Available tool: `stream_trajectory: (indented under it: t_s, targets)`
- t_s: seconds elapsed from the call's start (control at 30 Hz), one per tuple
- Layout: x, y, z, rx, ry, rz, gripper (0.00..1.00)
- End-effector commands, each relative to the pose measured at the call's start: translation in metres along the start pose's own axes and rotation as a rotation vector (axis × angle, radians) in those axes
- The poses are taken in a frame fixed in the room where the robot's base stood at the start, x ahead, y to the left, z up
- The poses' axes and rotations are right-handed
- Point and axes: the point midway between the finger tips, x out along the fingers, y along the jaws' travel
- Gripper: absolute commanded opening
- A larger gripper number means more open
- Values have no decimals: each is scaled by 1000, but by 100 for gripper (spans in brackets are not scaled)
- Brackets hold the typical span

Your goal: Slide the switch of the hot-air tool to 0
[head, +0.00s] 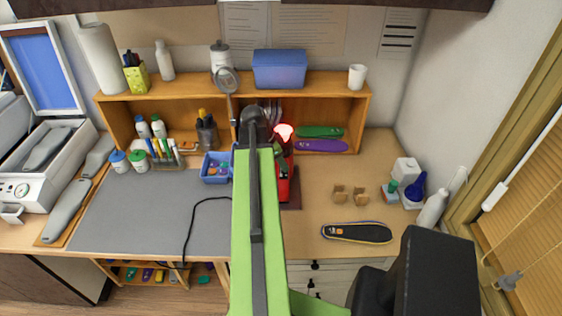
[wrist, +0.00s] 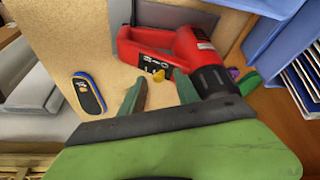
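The red hot-air tool (head: 284,188) stands on the bench just right of my arm, which hides part of it in the head view. In the wrist view the hot-air tool (wrist: 192,46) shows its red handle and body and a dark barrel. A small yellow piece, which looks like the switch (wrist: 158,75), sits on the handle side; its setting is too small to read. My gripper (wrist: 160,88) is open, with two green fingers spread apart on either side of the yellow piece in the picture. I cannot tell whether a finger touches it.
A black insole with a yellow and blue edge (head: 357,232) lies on the right of the bench. A blue bin (head: 216,178) is left of my arm. Green (head: 318,132) and purple (head: 321,146) insoles lie in the shelf (head: 355,105) behind. A black cable crosses the grey mat (head: 130,220).

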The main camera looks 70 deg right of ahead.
Motion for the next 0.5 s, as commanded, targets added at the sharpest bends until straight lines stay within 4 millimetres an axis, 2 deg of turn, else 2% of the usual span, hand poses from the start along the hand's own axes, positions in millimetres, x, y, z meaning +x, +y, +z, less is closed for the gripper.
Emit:
stream_trajectory:
  t_s: [0.13,0.23,0.5]
  targets:
    - [-2,0,0,0,0,0,38]
    - [-12,0,-2,0,0,0,38]
    - [-77,0,-4,-1,0,-1,38]
